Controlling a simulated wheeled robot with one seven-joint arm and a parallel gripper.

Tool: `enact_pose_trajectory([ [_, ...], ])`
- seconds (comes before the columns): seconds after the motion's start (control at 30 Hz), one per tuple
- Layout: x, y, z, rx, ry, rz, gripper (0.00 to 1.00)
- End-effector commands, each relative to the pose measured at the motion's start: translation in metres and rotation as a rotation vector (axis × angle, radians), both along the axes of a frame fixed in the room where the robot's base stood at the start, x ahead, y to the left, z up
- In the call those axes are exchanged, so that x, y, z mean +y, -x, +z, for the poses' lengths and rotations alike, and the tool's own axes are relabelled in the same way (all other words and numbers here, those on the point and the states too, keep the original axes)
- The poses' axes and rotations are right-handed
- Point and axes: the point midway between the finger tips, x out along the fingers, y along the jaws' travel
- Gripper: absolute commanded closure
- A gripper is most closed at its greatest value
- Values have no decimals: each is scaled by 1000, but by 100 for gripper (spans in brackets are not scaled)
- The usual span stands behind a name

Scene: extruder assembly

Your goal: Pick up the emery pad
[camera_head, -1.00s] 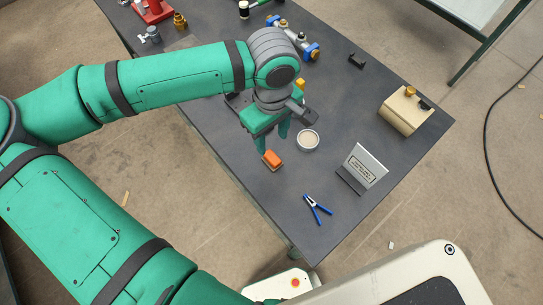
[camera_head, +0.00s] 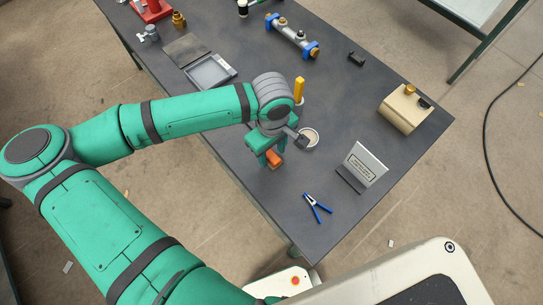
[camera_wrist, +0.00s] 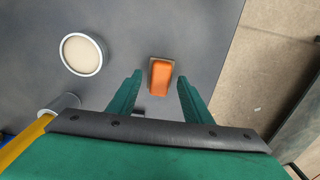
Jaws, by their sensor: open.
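The emery pad looks like a small orange block with a tan base. In the head view the emery pad (camera_head: 272,160) is on the dark table near its front left edge, partly hidden by my gripper (camera_head: 268,163). In the wrist view the emery pad (camera_wrist: 160,74) lies ahead of and between the two green fingers of my gripper (camera_wrist: 160,92). The fingers are open, with a gap on each side of the pad. Nothing is held. I cannot tell the exact height of the fingertips above the table.
A round dish (camera_head: 309,137) of pale material stands close beside the pad; a yellow-handled tool (camera_head: 299,89) stands behind it. Blue pliers (camera_head: 317,208) and a sign plate (camera_head: 364,165) are to the right. An open grey case (camera_head: 209,72) lies farther back. The table edge is near.

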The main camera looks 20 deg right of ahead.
Motion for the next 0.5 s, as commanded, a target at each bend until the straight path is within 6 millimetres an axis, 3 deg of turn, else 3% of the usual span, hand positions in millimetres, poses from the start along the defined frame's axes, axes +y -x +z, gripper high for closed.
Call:
enact_pose_trajectory([
  [0.17, 1, 0, 0, 0, 0, 2, 55],
  [0.37, 1, -1, 0, 0, 0, 4, 99],
  [0.5, 2, -1, 0, 0, 0, 4, 99],
])
